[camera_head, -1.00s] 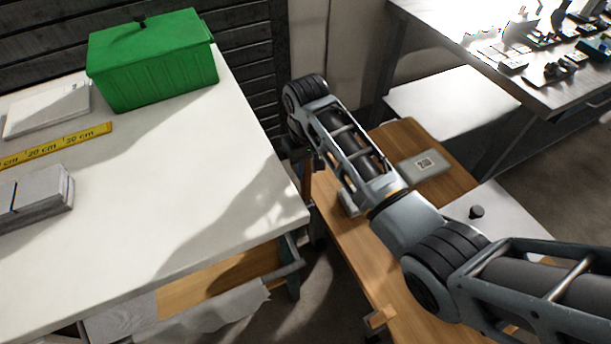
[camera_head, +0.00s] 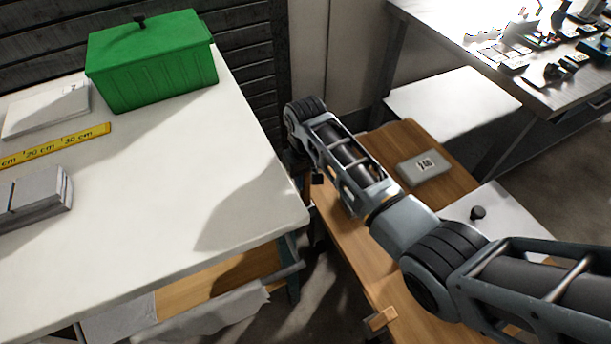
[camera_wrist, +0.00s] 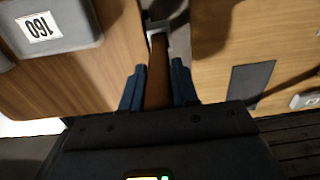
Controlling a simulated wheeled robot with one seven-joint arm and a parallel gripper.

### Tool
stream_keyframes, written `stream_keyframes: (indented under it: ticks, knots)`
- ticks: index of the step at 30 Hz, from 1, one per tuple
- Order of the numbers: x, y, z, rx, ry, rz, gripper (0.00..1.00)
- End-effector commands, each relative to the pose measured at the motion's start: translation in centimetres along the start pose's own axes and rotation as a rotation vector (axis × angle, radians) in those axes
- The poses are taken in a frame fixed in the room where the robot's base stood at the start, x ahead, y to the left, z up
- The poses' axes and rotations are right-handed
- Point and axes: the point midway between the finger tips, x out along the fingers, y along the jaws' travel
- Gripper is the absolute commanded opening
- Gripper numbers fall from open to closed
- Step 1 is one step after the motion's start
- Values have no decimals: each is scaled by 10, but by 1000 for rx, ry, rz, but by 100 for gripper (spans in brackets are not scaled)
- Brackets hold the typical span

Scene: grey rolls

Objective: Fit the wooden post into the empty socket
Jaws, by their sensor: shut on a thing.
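In the wrist view my gripper (camera_wrist: 158,86) has its two blue fingers closed on a brown wooden post (camera_wrist: 157,70). The post points away from the wrist, toward a gap between two wooden surfaces. A pale grey part (camera_wrist: 168,18) shows just past the post's far end. I cannot tell whether it is the socket or whether the post touches it. In the head view my arm reaches over the wooden bench (camera_head: 352,250), and the gripper and post are hidden behind it.
A grey block labelled 160 (camera_head: 423,167) lies on the bench, also in the wrist view (camera_wrist: 60,42). A small wooden piece (camera_head: 382,318) sits at the bench's near edge. A black knob (camera_head: 478,212) stands on a white surface. A white table (camera_head: 150,210) with a green box (camera_head: 150,65) is left.

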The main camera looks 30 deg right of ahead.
Motion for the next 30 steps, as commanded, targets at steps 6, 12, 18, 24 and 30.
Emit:
stream_keyframes:
  ticks: [6, 12, 18, 24, 30]
  knots:
    - [5, 0, 0, 0, 1, 0, 0]
    - [4, 0, 0, 0, 1, 0, 43]
    - [4, 0, 0, 0, 1, 0, 55]
    - [2, 0, 0, 0, 1, 0, 55]
    - [-22, 0, -1, 0, 4, -1, 55]
